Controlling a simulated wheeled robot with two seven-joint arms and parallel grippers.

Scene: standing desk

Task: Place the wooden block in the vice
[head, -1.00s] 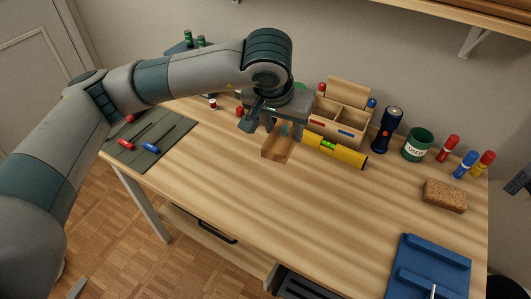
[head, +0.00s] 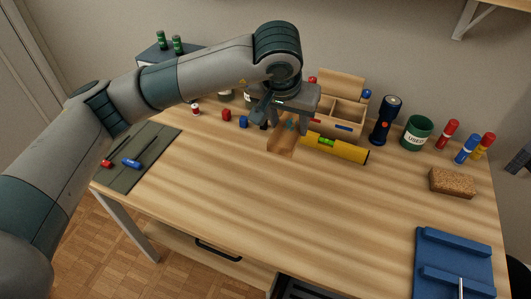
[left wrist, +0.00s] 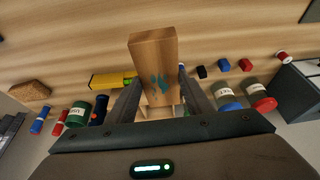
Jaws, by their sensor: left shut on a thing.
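The wooden block (head: 281,145) is a brown rectangular piece at the back middle of the desk, beside the yellow level. My left gripper (head: 287,125) points down and is shut on it. In the left wrist view the block (left wrist: 153,52) sits between the two fingers (left wrist: 157,95), its far end sticking out past them, with a teal mark on its face. Whether it touches the desk is hard to tell. The blue vice (head: 455,262), with two parallel jaws and a metal rod, is at the front right of the desk, its gap empty. My right gripper does not show.
A yellow level (head: 338,149) and a wooden organizer (head: 347,113) are close to the gripper. A flashlight (head: 385,120), green can (head: 416,133), several markers and a cork-coloured block (head: 452,182) line the back right. The middle of the desk is clear.

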